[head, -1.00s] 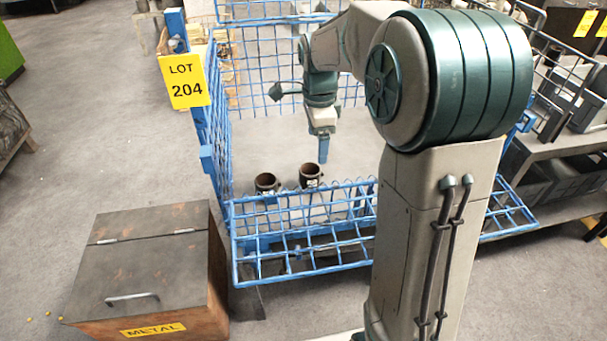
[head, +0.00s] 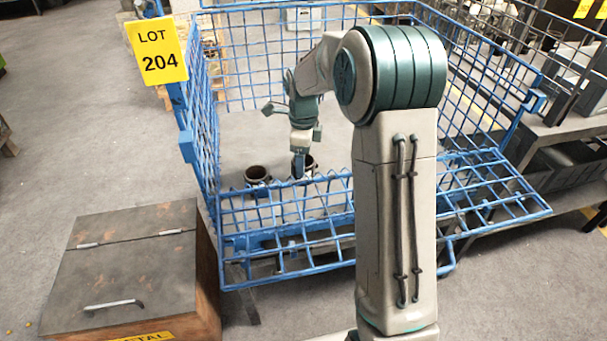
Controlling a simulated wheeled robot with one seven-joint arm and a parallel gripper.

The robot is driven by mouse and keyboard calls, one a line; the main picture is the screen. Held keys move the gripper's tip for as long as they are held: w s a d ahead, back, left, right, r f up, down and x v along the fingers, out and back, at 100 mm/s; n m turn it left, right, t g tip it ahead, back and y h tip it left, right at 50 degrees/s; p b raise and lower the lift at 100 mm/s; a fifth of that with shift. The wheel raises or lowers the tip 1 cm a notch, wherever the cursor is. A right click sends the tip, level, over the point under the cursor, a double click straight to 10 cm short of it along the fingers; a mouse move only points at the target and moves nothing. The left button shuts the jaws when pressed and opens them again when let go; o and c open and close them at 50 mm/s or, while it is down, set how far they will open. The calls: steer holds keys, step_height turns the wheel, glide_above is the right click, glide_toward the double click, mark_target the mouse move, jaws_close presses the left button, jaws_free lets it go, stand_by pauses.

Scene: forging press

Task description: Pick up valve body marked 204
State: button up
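Two dark, hollow, round valve bodies stand upright inside the blue wire cage (head: 203,140), behind its folded front panel. The left one (head: 256,174) stands clear of my gripper. The right one (head: 309,162) is partly hidden behind my gripper (head: 298,168), whose blue fingers reach down at its rim. I cannot tell whether they touch it or how far apart they are. A yellow sign reading LOT 204 (head: 159,50) hangs on the cage's left corner post. Any marks on the valve bodies are too small to read.
The folded mesh panel (head: 290,235) lies in front of the valve bodies. A brown metal box with a hinged lid (head: 125,255) stands at the left front. Shelving with dark bins (head: 560,165) stands on the right.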

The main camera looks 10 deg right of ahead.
step_height(320, 180, down, 5)
steer(key=shift+s+f+b, duration=0.1)
steer(key=shift+s+b, duration=0.05)
steer(key=shift+b, duration=0.7)
steer(key=c, duration=1.3)
steer(key=shift+c, duration=0.2)
steer(key=shift+r, duration=0.25)
